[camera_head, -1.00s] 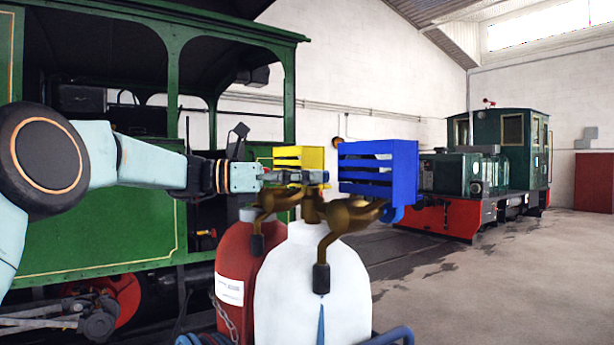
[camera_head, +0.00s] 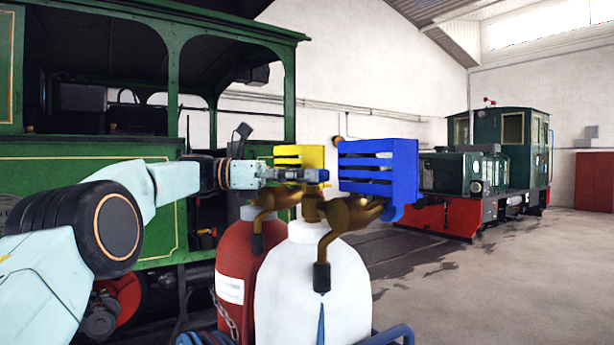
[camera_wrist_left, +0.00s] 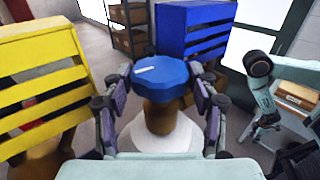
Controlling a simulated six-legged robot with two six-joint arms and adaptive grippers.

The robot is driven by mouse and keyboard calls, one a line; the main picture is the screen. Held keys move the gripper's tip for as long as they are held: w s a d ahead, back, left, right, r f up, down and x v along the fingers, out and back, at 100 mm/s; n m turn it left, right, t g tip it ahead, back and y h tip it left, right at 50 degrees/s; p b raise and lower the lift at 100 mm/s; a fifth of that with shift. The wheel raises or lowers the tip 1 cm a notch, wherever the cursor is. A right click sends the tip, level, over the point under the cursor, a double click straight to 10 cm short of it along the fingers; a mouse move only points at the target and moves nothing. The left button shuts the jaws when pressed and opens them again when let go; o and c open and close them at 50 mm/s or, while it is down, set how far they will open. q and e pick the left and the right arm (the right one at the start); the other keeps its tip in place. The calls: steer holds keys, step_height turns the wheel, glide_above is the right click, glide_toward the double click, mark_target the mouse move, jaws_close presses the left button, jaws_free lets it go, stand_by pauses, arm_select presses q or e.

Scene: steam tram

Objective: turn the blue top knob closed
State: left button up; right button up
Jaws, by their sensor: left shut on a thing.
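The blue top knob (camera_wrist_left: 163,80) is a flat, many-sided cap with a white bar on its upper face. In the left wrist view it sits between both fingers of my left gripper (camera_wrist_left: 160,92), which is shut on it from the sides. A white cylinder (camera_wrist_left: 152,135) shows below the knob. In the head view my left gripper (camera_head: 300,174) reaches in from the left above the white cylinder (camera_head: 312,285) and its brass valve (camera_head: 345,213). The knob is hard to make out there. My right arm shows at the right of the wrist view, its gripper too small to read.
A blue slatted box (camera_head: 378,170) stands close right of my gripper, and a yellow slatted box (camera_head: 299,157) is just behind it. A red cylinder (camera_head: 235,265) stands beside the white one. A green tram (camera_head: 100,200) is at left.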

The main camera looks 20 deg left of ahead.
arm_select(q)
steer(key=shift+a+r, duration=0.2)
steer(key=shift+r, duration=0.35)
steer(key=o, duration=1.1)
steer(key=shift+s+a+f, duration=0.15)
steer(key=shift+a+f, duration=0.05)
steer(key=shift+f, duration=0.05)
steer(key=shift+o, duration=0.2)
steer(key=shift+d+f, duration=0.1)
steer(key=shift+d, duration=0.2)
steer(key=shift+a+n+t, duration=0.1)
steer(key=shift+n+t, duration=0.2)
steer(key=shift+t, duration=0.1)
steer(key=shift+s+n+t+y, duration=0.15)
steer(key=shift+n+t+y, duration=0.25)
steer(key=shift+n+t, duration=0.5)
